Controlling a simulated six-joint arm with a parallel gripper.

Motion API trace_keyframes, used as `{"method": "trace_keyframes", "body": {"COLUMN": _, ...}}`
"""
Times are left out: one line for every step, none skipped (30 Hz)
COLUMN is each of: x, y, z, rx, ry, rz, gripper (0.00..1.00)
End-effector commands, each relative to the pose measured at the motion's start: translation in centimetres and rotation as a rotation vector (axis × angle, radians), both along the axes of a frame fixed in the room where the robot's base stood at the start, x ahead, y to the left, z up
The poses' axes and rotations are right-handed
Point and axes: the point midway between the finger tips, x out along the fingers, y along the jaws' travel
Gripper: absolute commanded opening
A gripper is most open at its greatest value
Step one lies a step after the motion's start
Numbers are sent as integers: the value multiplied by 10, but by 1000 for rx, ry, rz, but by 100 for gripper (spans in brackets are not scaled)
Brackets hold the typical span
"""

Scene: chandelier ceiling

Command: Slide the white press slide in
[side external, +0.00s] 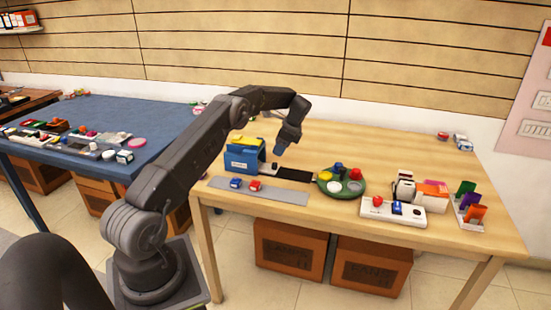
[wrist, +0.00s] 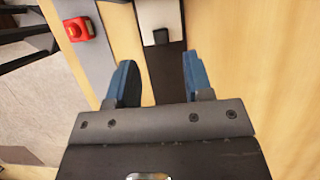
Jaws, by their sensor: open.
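The blue press (side external: 243,155) stands on the wooden table in the side view. The white press slide (side external: 263,170) sticks out of its right side onto a dark track (side external: 295,174). In the wrist view the white slide (wrist: 158,14) is at the top, with a small black knob (wrist: 161,37) at its near end and the dark track (wrist: 166,72) running below it. My gripper (side external: 280,151) hangs above the slide and track. In the wrist view my gripper (wrist: 159,62) is open and empty, its blue fingers either side of the track, with the knob ahead of them.
A grey strip (side external: 260,190) with a blue and a red block (side external: 255,185) lies in front of the press. A green round tray (side external: 341,182) with coloured pieces sits beyond the track's right end. A white panel (side external: 393,211) and coloured cards (side external: 470,205) stand further right.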

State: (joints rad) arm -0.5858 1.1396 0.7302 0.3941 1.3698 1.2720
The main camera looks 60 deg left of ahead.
Motion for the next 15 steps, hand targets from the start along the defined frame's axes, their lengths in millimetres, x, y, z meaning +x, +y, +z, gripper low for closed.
{"method": "trace_keyframes", "body": {"x": 4, "y": -3, "z": 11, "rx": 2, "ry": -4, "rz": -1, "gripper": 47}}
{"method": "trace_keyframes", "body": {"x": 5, "y": -5, "z": 17, "rx": 2, "ry": -3, "rz": 0, "gripper": 47}}
{"method": "trace_keyframes", "body": {"x": 8, "y": -7, "z": 24, "rx": 2, "ry": -3, "rz": 0, "gripper": 47}}
{"method": "trace_keyframes", "body": {"x": 9, "y": -8, "z": 29, "rx": 1, "ry": -3, "rz": -1, "gripper": 47}}
{"method": "trace_keyframes", "body": {"x": 10, "y": -10, "z": 34, "rx": 1, "ry": -3, "rz": -1, "gripper": 47}}
{"method": "trace_keyframes", "body": {"x": 12, "y": -12, "z": 40, "rx": 1, "ry": -3, "rz": -1, "gripper": 47}}
{"method": "trace_keyframes", "body": {"x": 13, "y": -13, "z": 43, "rx": 0, "ry": -2, "rz": -2, "gripper": 47}}
{"method": "trace_keyframes", "body": {"x": 14, "y": -14, "z": 47, "rx": 0, "ry": -1, "rz": 0, "gripper": 47}}
{"method": "trace_keyframes", "body": {"x": 15, "y": -15, "z": 50, "rx": 0, "ry": -1, "rz": 0, "gripper": 47}}
{"method": "trace_keyframes", "body": {"x": 16, "y": -15, "z": 53, "rx": -1, "ry": -1, "rz": 0, "gripper": 47}}
{"method": "trace_keyframes", "body": {"x": 16, "y": -16, "z": 55, "rx": -1, "ry": -1, "rz": 0, "gripper": 47}}
{"method": "trace_keyframes", "body": {"x": 16, "y": -16, "z": 57, "rx": -1, "ry": -1, "rz": 0, "gripper": 47}}
{"method": "trace_keyframes", "body": {"x": 17, "y": -17, "z": 58, "rx": -1, "ry": -1, "rz": 0, "gripper": 47}}
{"method": "trace_keyframes", "body": {"x": 17, "y": -17, "z": 59, "rx": -1, "ry": -1, "rz": 0, "gripper": 47}}
{"method": "trace_keyframes", "body": {"x": 17, "y": -17, "z": 59, "rx": -1, "ry": 0, "rz": 0, "gripper": 47}}
